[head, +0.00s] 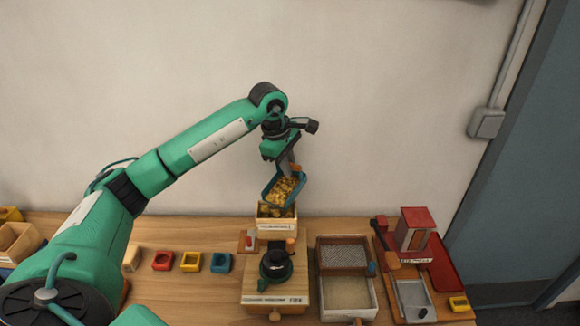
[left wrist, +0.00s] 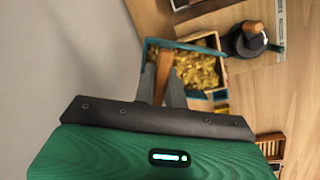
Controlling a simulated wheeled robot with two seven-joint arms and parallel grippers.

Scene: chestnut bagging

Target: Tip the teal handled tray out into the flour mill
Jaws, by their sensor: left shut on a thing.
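My left gripper (head: 289,165) is shut on the wooden handle (left wrist: 163,76) of the teal tray (head: 267,191). The tray is held in the air and looks tilted, its open face toward the head camera. Yellow pieces (left wrist: 197,70) lie in it. Directly below is a light wooden open box (head: 277,225) with a label and yellowish pieces inside; I cannot tell if tray and box touch. In front of it stands the flour mill, a wooden block (head: 252,285) with a black crank top (head: 276,264), also visible in the left wrist view (left wrist: 244,42). My right gripper is out of view.
Small red (head: 162,261), yellow (head: 191,262) and blue (head: 221,263) cups stand left of the mill. A sieve box (head: 372,300) stands right of it. A red-roofed house-like box (head: 416,217) stands farther right. The wall is close behind.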

